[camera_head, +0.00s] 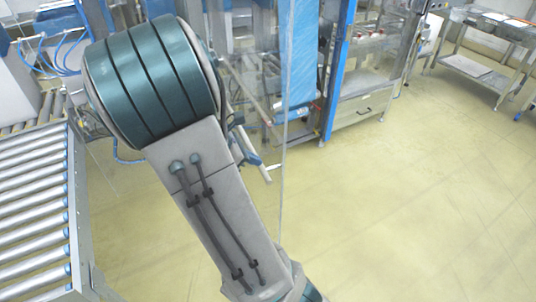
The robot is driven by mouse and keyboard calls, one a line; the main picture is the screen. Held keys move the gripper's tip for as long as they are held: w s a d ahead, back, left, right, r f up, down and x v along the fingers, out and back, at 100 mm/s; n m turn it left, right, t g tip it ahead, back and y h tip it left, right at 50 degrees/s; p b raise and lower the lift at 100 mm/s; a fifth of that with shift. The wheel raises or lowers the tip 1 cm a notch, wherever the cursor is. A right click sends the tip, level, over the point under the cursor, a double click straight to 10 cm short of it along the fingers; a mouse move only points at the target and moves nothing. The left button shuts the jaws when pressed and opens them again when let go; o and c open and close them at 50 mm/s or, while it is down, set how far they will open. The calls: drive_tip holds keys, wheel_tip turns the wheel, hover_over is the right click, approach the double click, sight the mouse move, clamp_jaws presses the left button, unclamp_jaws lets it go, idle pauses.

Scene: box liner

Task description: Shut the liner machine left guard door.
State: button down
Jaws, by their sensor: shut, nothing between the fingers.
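A clear panel, which looks like the left guard door (273,195), hangs in front of the liner machine (305,60). Its thin vertical edge runs from the top of the picture down past the machine's base, with bare floor showing through its lower part. It appears to stand out from the machine frame, so it looks open; its hinge side is hidden behind my arm. My arm, teal and grey, fills the left middle of the view and covers part of the panel and machine. My gripper is not in view.
A roller conveyor (35,210) stands at the left. A blue upright post (337,70) and a cabinet with a drawer (360,108) stand right of the panel. A metal table (490,68) is at the far right. The yellow floor in the middle and right is clear.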

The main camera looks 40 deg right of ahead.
sight(278, 160)
drive_tip(key=shift+s+d+f+p, duration=0.15)
drive_tip(key=shift+s+d, duration=0.1)
drive_tip(key=shift+d, duration=0.45)
drive_tip(key=shift+s+d+p, duration=0.15)
drive_tip(key=shift+s+d, duration=0.1)
drive_tip(key=shift+d, duration=0.5)
drive_tip(key=shift+s+d+f+p, duration=0.15)
drive_tip(key=shift+s+d, duration=0.1)
drive_tip(key=shift+d, duration=0.45)
